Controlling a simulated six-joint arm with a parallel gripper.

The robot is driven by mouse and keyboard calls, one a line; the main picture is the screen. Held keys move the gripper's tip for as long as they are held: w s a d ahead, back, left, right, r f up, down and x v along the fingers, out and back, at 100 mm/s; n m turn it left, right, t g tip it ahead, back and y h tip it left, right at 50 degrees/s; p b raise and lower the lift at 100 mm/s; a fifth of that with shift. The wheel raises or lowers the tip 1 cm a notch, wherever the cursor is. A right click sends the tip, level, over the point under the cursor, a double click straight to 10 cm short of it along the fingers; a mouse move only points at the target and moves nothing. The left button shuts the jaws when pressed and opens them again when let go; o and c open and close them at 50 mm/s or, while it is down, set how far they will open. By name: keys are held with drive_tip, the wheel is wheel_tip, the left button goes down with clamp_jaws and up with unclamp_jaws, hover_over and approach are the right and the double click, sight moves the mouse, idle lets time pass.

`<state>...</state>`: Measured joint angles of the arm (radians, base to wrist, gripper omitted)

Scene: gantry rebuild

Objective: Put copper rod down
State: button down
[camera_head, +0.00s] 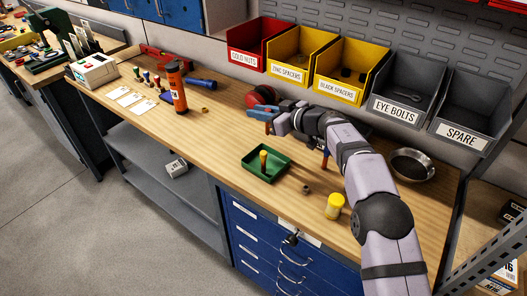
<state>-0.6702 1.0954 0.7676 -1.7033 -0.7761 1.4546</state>
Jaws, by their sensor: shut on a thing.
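A yellow-orange peg (263,159) stands upright in the tray.
Labelled bins (340,92) line the back wall. A red-and-black round thing (262,96) is close behind the gripper. Bare wood (215,130) lies left of the tray.

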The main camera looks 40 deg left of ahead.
drive_tip(key=shift+f+p, duration=0.65)
drive_tip(key=shift+f, duration=4)
drive_tip(key=shift+f, duration=0.1)
drive_tip(key=shift+f, duration=0.15)
drive_tip(key=c, duration=1.7)
unclamp_jaws()
drive_tip(key=shift+o, duration=0.2)
drive_tip(key=shift+r, duration=0.25)
drive_tip(key=b+v, duration=0.2)
drive_tip(key=v, duration=1)
drive_tip(key=shift+b, duration=0.4)
